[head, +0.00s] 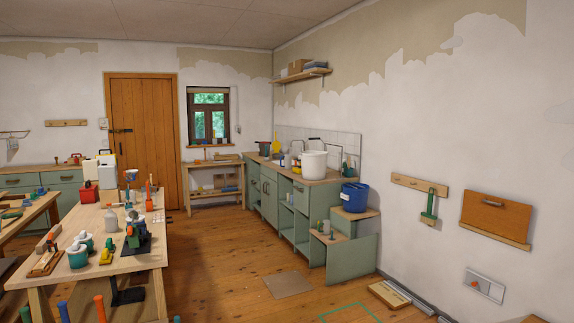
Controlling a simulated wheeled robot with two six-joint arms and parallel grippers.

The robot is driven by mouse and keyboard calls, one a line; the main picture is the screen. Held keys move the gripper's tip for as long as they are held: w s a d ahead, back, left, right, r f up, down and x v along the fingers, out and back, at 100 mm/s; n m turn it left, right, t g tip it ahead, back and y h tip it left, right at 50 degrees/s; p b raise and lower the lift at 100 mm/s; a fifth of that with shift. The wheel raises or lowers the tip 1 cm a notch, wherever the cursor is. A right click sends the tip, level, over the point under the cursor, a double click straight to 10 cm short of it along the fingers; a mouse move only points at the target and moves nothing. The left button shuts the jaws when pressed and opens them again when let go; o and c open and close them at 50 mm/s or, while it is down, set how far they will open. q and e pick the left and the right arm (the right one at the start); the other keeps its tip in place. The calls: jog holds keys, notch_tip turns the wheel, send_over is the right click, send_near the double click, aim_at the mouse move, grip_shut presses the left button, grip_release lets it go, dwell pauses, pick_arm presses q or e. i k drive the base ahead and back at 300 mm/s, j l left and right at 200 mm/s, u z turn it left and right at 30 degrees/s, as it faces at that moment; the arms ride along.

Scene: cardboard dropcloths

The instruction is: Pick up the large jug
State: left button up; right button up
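A large white jug-like container (106,172) stands upright near the far end of the wooden workbench (112,262) at the left. A paler, similar container (90,169) stands just behind it to the left, partly covered by a red box-like item (86,191). Which of these is the large jug I cannot tell for sure. A small grey bottle (111,220) stands nearer on the same bench. Neither of my grippers shows in the head view.
The bench also bears teal-green pots (78,255), a dark stand (135,237) and several tools. Green cabinets (269,197) with a white bucket (313,164) line the right wall; a blue bucket (355,197) stands nearer. Wooden floor (225,262) between is mostly clear, with a flat brown sheet (288,284).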

aim_at(287, 157)
jog(key=i+j+u, duration=0.1)
jog(key=i, duration=0.8)
jog(key=i+l+z, duration=0.1)
jog(key=i, duration=1.8)
jog(key=i+u, duration=0.4)
jog(key=i, duration=0.45)
jog(key=i+l+u, duration=0.15)
jog(key=i+u, duration=0.3)
jog(key=i, duration=1.3)
jog(key=i+j+z, duration=0.1)
jog(key=i, duration=0.75)
jog(key=i+j+z, duration=0.1)
jog(key=i+z, duration=0.3)
jog(key=i+j+z, duration=0.2)
jog(key=i+z, duration=0.25)
jog(key=i+j+z, duration=0.2)
jog(key=z, duration=0.2)
jog(key=i+j+z, duration=0.25)
jog(key=j+z, duration=0.2)
jog(key=j, duration=0.1)
